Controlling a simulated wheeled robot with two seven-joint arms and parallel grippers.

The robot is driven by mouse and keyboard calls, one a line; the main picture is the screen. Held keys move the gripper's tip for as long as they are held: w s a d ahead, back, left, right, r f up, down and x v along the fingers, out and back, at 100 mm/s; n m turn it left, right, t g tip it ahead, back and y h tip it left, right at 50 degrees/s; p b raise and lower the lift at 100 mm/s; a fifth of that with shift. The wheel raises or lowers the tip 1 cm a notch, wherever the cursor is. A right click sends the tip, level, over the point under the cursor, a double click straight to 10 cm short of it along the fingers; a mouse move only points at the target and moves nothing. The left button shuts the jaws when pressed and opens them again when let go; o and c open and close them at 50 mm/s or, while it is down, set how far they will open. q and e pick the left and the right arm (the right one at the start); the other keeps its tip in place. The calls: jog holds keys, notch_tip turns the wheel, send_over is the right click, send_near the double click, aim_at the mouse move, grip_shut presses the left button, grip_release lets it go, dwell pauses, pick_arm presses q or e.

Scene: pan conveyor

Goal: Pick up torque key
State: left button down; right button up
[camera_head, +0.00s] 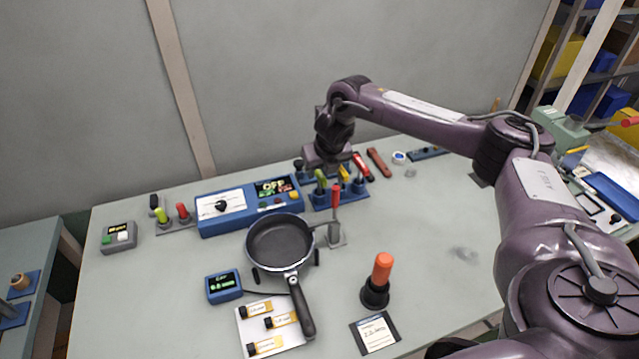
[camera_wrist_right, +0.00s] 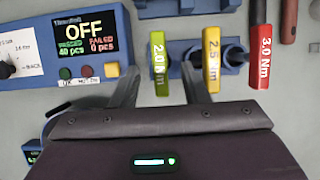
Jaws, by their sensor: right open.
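Three torque keys stand in a blue rack (camera_head: 322,204) at the back of the table. The green key (camera_wrist_right: 160,62) reads 2.0 Nm, the yellow key (camera_wrist_right: 211,60) 2.5 Nm and the red key (camera_wrist_right: 264,45) 3.0 Nm. In the head view the green key (camera_head: 321,182) is leftmost, then the yellow key (camera_head: 343,173) and the red key (camera_head: 361,167). My right gripper (camera_wrist_right: 162,80) is open; in the wrist view its fingers appear either side of the green key, with no visible contact. My left gripper is not in view.
A blue tester box (camera_head: 222,208) reading OFF stands left of the rack. An orange-handled tool (camera_head: 381,270) stands nearer. The table's middle right is mostly clear.

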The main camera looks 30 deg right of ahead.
aim_at(320, 174)
jog(key=p+x, duration=0.1)
jog(key=x, duration=0.3)
jog(key=shift+f, duration=0.15)
grip_shut()
